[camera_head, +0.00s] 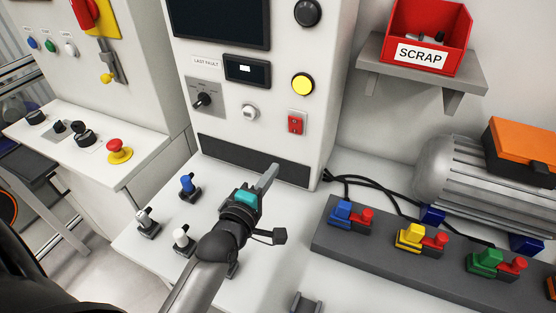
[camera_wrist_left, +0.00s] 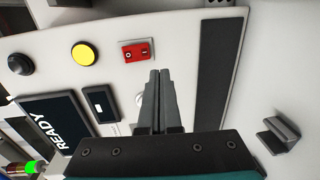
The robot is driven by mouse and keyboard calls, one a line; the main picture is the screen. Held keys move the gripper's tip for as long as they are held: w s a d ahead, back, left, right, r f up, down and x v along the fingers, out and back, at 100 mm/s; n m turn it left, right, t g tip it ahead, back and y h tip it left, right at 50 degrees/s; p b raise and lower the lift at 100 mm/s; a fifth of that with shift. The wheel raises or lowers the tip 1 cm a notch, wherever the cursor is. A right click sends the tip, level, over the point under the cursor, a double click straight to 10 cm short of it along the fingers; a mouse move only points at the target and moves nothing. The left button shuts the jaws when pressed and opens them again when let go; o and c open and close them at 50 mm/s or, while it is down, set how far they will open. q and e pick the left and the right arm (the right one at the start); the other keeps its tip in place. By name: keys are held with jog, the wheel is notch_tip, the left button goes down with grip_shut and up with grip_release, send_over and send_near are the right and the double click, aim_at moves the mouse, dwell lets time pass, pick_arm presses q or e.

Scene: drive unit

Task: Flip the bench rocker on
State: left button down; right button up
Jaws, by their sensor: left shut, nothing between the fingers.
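A red rocker switch (camera_head: 296,123) sits low on the right side of the white cabinet front. It also shows in the left wrist view (camera_wrist_left: 138,51), with light marks on its red face; which way it is tipped I cannot tell. My left gripper (camera_head: 272,170) is shut and empty. In the head view its fingers point toward the cabinet, below the rocker. In the left wrist view the closed fingertips (camera_wrist_left: 159,76) appear just beside the rocker, with a visible gap in the picture. My right gripper is in neither view.
Near the rocker are a yellow button (camera_head: 302,84), a black selector knob (camera_head: 203,99) and a small white knob (camera_head: 249,112). Several toggles stand on the bench below my left arm. A dark block (camera_head: 400,255) with coloured connectors and a motor (camera_head: 455,175) occupy the right.

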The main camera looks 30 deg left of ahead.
pick_arm(q)
jog(key=s, duration=0.2)
jog(key=shift+s+f, duration=0.2)
jog(key=shift+s, duration=0.1)
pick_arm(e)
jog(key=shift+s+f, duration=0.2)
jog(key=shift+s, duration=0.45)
